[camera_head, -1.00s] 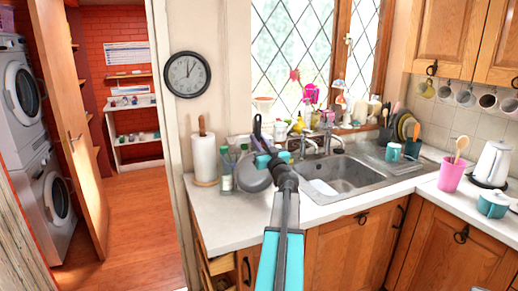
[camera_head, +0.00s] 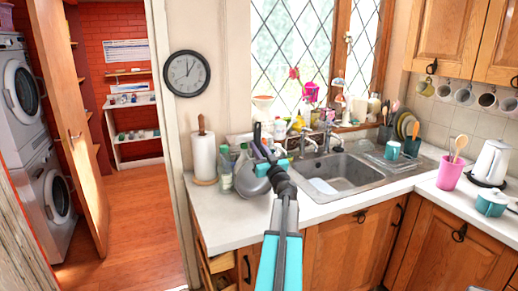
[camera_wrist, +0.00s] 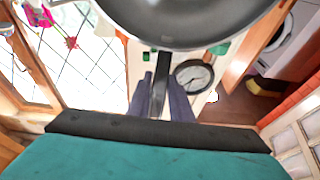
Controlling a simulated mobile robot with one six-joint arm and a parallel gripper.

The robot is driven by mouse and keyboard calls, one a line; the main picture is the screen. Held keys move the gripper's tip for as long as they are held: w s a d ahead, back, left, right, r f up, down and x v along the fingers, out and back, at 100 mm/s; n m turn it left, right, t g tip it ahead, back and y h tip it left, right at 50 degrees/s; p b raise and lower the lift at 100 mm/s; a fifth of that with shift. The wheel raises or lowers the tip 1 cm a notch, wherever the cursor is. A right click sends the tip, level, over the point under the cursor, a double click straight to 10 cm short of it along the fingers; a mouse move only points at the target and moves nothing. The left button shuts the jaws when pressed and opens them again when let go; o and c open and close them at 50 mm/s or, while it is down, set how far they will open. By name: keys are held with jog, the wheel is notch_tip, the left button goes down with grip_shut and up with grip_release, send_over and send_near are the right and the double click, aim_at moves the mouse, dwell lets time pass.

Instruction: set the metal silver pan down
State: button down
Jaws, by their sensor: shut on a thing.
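The metal silver pan (camera_head: 252,184) is dark grey and sits left of the sink, over the left part of the counter. Its handle points up. My gripper (camera_head: 270,163) is shut on the handle. In the wrist view the pan's round body (camera_wrist: 190,22) fills the top, and the handle runs down between the two fingers of my gripper (camera_wrist: 160,84). My wrist hides part of the pan in the head view. I cannot tell whether the pan touches the counter.
The white counter (camera_head: 222,217) is bare in front of the pan. Bottles (camera_head: 226,173) and a paper towel roll (camera_head: 204,157) stand close on its left. The steel sink (camera_head: 352,172) with its taps lies to the right. Cluttered items line the windowsill behind.

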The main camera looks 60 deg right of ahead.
jog(key=c, duration=1.6)
grip_release()
jog(key=shift+f, duration=0.1)
jog(key=shift+r+p, duration=0.3)
jog(key=shift+p, duration=0.05)
jog(key=shift+b+v, duration=2.2)
jog(key=shift+v, duration=3.85)
jog(key=shift+o, duration=0.3)
jog(key=shift+f, duration=0.1)
